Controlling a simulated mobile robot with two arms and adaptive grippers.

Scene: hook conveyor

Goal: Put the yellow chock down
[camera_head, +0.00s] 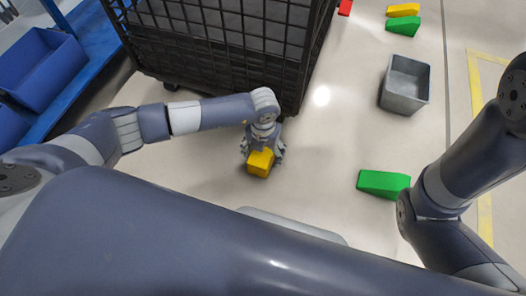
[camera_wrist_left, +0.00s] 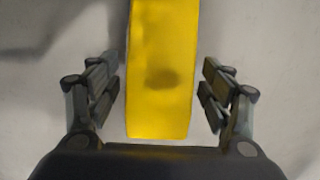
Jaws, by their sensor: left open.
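The yellow chock (camera_head: 260,163) is on the pale floor in front of the black mesh cart, below my left gripper (camera_head: 263,152). In the left wrist view the yellow chock (camera_wrist_left: 160,75) runs up the middle of the picture. My left gripper (camera_wrist_left: 162,100) is open there, with its fingers on either side of the chock and a gap to each side. Whether the chock's underside rests flat on the floor is hidden. My right arm shows at the right, but its gripper is out of the picture.
The black mesh cart (camera_head: 225,45) stands just beyond the left gripper. A green chock (camera_head: 383,184) and a grey bin (camera_head: 405,84) are to the right. More chocks, yellow (camera_head: 403,10), green (camera_head: 403,25) and red (camera_head: 345,7), lie farther back. Blue bins (camera_head: 40,68) stand at left.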

